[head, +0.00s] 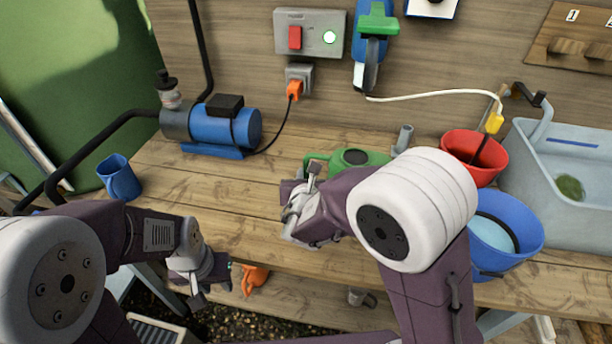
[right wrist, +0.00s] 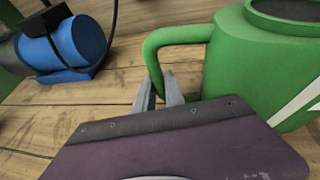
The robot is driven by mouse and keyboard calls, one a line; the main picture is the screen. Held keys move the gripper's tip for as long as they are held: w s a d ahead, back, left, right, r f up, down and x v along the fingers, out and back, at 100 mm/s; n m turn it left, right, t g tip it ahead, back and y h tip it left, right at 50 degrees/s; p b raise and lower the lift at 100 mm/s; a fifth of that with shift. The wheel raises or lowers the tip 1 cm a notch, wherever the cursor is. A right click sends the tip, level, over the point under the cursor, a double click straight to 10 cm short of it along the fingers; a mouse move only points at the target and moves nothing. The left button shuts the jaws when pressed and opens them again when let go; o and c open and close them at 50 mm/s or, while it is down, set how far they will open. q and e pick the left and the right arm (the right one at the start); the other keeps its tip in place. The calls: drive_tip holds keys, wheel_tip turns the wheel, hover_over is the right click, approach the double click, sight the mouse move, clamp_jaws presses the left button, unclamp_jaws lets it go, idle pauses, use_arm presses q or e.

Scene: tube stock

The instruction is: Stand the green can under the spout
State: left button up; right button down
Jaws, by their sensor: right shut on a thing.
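The green can (head: 372,158) stands on the wooden bench behind my right arm, which hides part of it. Its body (right wrist: 265,62) and looped handle (right wrist: 181,35) fill the right side of the right wrist view. My right gripper (head: 309,181) is shut on the handle; its fingers (right wrist: 164,90) show at the handle's lower part. A grey spout-like tap (head: 541,120) with a dark lever rises at the blue-grey tub, right of the can. My left gripper (head: 212,284) hangs in front of the bench edge, empty, its fingers apart.
A blue pump (head: 225,127) and a blue mug (head: 119,178) stand left. A red bucket (head: 468,147), a blue bucket (head: 520,232) and a tub (head: 560,187) crowd the right. An orange object (head: 256,281) is below the bench edge. Bare bench lies between pump and can.

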drive_tip(key=shift+f+b, duration=0.2)
drive_tip(key=shift+b, duration=0.25)
idle(0.4)
drive_tip(key=c, duration=1.3)
unclamp_jaws()
drive_tip(key=shift+c, duration=0.2)
drive_tip(key=p+v, duration=0.1)
drive_tip(key=v, duration=0.8)
drive_tip(key=shift+p, duration=0.35)
drive_tip(key=shift+s, duration=0.1)
